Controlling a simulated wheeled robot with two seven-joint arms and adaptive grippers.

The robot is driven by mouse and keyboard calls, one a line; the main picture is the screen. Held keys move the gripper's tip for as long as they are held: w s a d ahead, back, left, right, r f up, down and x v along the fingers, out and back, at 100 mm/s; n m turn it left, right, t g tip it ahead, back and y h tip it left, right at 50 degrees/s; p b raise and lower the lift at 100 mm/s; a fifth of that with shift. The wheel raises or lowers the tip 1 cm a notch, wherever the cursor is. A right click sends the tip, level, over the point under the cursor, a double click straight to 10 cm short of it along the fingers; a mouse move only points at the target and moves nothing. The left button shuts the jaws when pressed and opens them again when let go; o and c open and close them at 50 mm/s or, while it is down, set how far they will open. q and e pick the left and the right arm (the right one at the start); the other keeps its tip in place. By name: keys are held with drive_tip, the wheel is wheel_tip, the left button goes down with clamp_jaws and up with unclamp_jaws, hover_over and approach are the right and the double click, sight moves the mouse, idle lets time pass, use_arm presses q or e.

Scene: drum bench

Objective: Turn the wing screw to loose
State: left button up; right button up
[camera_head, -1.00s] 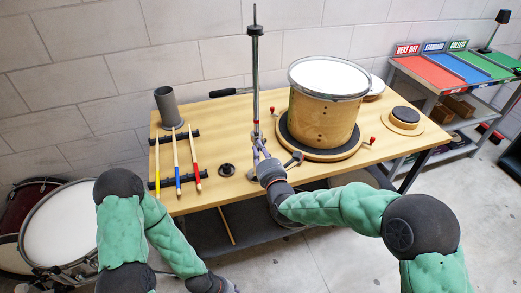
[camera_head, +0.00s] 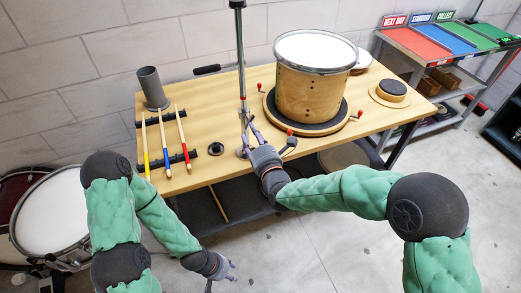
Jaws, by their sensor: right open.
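A vertical metal stand (camera_head: 240,55) rises from the front part of the wooden bench. The wing screw is too small to make out; the lower part of the stand is partly covered by my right gripper (camera_head: 247,128). My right gripper is open, its fingers spread close beside the lower pole; I cannot tell if they touch it. My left gripper (camera_head: 224,276) hangs low in front of the bench, over the floor, with its fingers apart and nothing between them.
A wooden drum (camera_head: 310,90) stands on a round base right of the stand. Three drumsticks (camera_head: 164,143) lie on dark rests at left, near a grey cup (camera_head: 153,88). A round wooden pad (camera_head: 391,92) sits at right. A shelf with coloured trays (camera_head: 415,45) stands beyond.

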drive_tip(key=v, duration=0.7)
drive_tip(key=shift+s, duration=0.2)
drive_tip(key=shift+d, duration=0.1)
drive_tip(key=s+d+f+m+g+h, duration=0.1)
drive_tip(key=d+f+m+g, duration=0.15)
drive_tip(key=f+m, duration=0.35)
drive_tip(key=s+d+f+m+g, duration=0.1)
drive_tip(key=f+m+g, duration=0.3)
drive_tip(key=f, duration=0.5)
drive_tip(key=s+d+f+m+g+h, duration=0.1)
drive_tip(key=s+f+m+g, duration=0.1)
drive_tip(key=f+m, duration=0.45)
drive_tip(key=s+d+f+m+g, duration=0.2)
drive_tip(key=s+f+m+g, duration=0.6)
drive_tip(key=s+f+m, duration=0.9)
drive_tip(key=shift+s+f+m, duration=0.4)
drive_tip(key=shift+s+m, duration=0.1)
drive_tip(key=shift+m, duration=0.45)
